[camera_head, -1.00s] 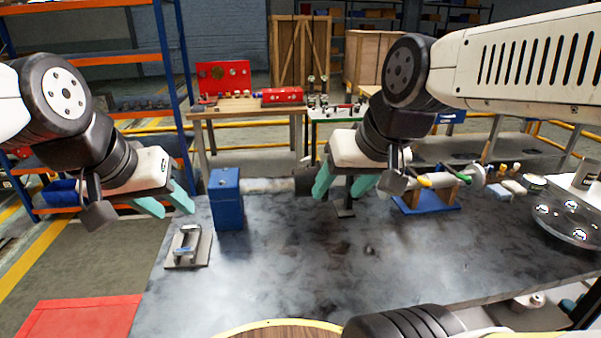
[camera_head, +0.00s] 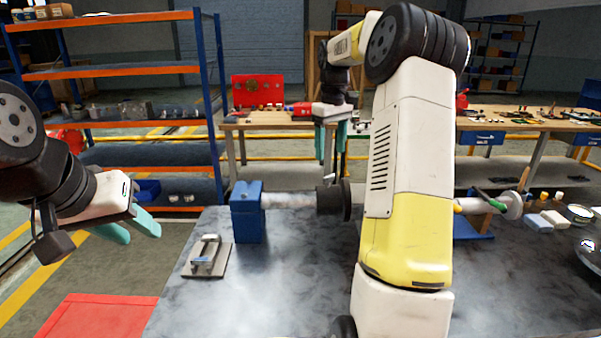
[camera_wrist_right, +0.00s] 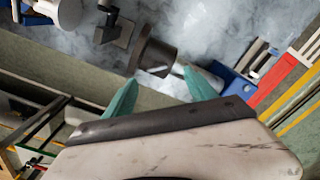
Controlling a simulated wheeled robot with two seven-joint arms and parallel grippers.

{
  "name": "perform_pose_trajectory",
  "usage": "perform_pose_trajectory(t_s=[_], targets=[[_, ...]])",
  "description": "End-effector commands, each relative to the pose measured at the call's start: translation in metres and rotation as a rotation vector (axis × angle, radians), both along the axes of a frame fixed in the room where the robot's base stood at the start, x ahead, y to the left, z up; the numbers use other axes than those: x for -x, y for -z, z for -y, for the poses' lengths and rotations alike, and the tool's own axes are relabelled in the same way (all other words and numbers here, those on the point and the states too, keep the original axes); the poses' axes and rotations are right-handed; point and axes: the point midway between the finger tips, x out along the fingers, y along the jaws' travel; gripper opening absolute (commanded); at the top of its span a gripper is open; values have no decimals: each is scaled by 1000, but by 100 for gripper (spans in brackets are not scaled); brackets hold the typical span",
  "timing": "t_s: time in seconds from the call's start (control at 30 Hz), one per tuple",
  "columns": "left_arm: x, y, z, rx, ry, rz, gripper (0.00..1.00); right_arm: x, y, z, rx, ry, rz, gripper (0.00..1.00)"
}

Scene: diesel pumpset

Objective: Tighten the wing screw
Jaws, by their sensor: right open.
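I cannot make out the wing screw for certain in either view. A pale shaft (camera_head: 288,201) runs from a blue block (camera_head: 247,223) to a black flanged cylinder (camera_head: 332,201) on the table. My right gripper (camera_head: 334,152) hangs at the far side of the table, above and behind the cylinder. In the right wrist view it (camera_wrist_right: 162,88) is open and empty, with the cylinder (camera_wrist_right: 157,57) and shaft between its fingers in the picture but apparently apart from them. My left gripper (camera_head: 135,230) is open and empty, left of the table.
A grey plate with a metal handle-like part (camera_head: 206,258) lies at the table's left. My right arm hides the table's middle. A blue stand (camera_head: 472,228) with a rod and disc, and pale blocks (camera_head: 545,222), are to the right. A red panel (camera_head: 95,315) is at lower left.

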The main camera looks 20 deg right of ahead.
Motion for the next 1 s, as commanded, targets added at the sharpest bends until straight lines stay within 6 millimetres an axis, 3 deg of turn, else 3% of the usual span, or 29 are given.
perform_pose_trajectory(t_s=[0.2,0.7,1.0], targets=[[0,0,0,0,0,0,38,-11,17,14,-6,-8,-27,65],[0,0,0,0,0,0,38,-10,84,13,-6,-8,-27,65],[0,0,0,0,0,0,38,-11,91,13,-6,-8,-25,65]])
